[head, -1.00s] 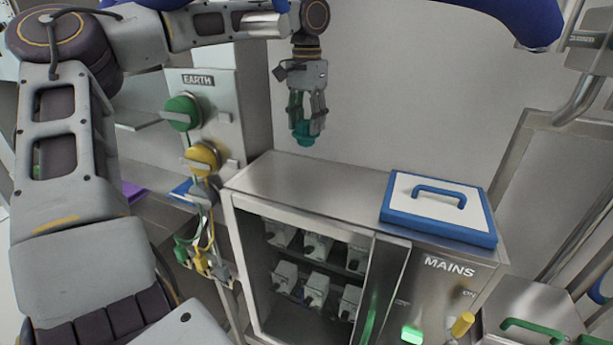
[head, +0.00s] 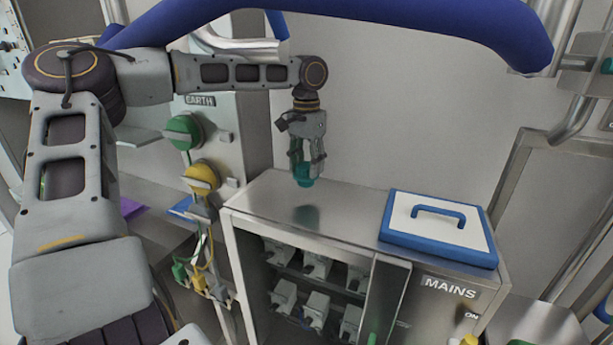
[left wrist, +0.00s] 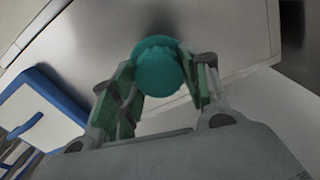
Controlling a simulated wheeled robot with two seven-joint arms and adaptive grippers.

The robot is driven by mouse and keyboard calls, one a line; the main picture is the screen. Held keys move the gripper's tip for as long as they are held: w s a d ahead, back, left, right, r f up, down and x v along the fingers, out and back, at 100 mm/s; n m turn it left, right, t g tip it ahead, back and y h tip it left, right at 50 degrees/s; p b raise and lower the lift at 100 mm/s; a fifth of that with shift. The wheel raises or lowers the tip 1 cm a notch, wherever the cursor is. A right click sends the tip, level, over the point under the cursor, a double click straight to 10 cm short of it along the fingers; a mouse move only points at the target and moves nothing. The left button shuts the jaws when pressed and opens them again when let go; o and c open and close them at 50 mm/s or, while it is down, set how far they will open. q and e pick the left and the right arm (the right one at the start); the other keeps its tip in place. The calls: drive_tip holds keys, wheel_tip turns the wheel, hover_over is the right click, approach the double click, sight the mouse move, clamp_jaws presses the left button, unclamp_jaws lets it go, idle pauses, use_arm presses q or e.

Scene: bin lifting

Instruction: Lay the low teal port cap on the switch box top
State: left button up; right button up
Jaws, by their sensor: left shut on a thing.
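The teal port cap (head: 304,175) is held between the fingertips of my left gripper (head: 306,163), which points down over the left part of the switch box top (head: 275,190). A small gap seems to show between the cap and the metal top, with a dark reflection below it. In the left wrist view the round teal cap (left wrist: 158,67) sits between the two green finger pads of the left gripper (left wrist: 158,82), which is shut on it. My right gripper is not in view.
A white and blue lid with a blue handle (head: 438,230) lies on the right of the box top. An EARTH panel with green and yellow plugs (head: 202,178) stands to the left. The middle of the box top is clear.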

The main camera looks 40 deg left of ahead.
sight(307, 175)
use_arm(q)
drive_tip(key=shift+f+p, duration=0.3)
drive_tip(key=shift+f, duration=1.55)
drive_tip(key=shift+f, duration=0.1)
drive_tip(key=o, duration=1.2)
drive_tip(key=shift+r+b, duration=0.55)
drive_tip(key=shift+r, duration=5.55)
drive_tip(key=shift+f, duration=0.1)
